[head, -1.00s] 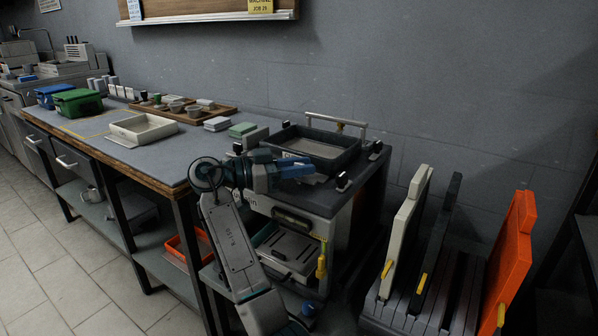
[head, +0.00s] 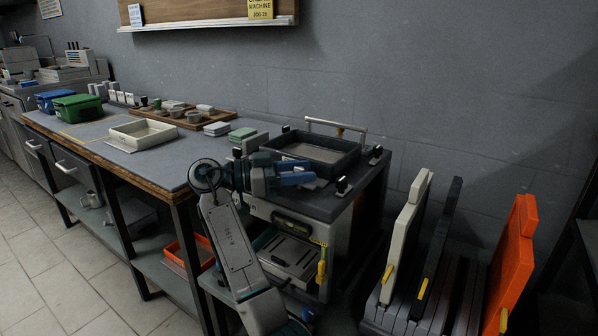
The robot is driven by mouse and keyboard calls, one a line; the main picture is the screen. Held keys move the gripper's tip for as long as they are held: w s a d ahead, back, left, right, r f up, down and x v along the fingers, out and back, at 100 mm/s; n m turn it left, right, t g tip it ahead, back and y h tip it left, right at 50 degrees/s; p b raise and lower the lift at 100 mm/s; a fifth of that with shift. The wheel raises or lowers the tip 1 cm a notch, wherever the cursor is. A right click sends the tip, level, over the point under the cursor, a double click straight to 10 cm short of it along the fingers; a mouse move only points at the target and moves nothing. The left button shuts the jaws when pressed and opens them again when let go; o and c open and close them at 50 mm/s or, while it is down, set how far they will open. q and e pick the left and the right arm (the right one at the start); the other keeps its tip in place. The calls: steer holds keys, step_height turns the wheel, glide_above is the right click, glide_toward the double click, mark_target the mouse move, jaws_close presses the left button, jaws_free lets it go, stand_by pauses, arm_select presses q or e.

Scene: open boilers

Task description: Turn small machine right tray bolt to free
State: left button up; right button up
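The small machine (head: 345,232) stands at the right end of the workbench, with a dark tray (head: 345,165) set in its top. Small black-and-white bolts sit around the tray: one at the front right corner (head: 342,186), one at the right rear (head: 376,153). I cannot tell how they are turned. My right gripper (head: 307,172) is over the front edge of the machine top, left of the front right bolt and apart from it. Its two blue fingers look parted, with nothing visible between them. It hides part of the tray's front. My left gripper is out of view.
A metal bar handle (head: 335,123) rises behind the tray. A yellow tag (head: 321,268) hangs on the machine's front. A rack with upright white, black and orange boards (head: 512,265) stands close on the right. The bench (head: 165,165) holds trays and boxes.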

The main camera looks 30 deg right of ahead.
steer(key=v, duration=1.1)
steer(key=shift+d, duration=0.1)
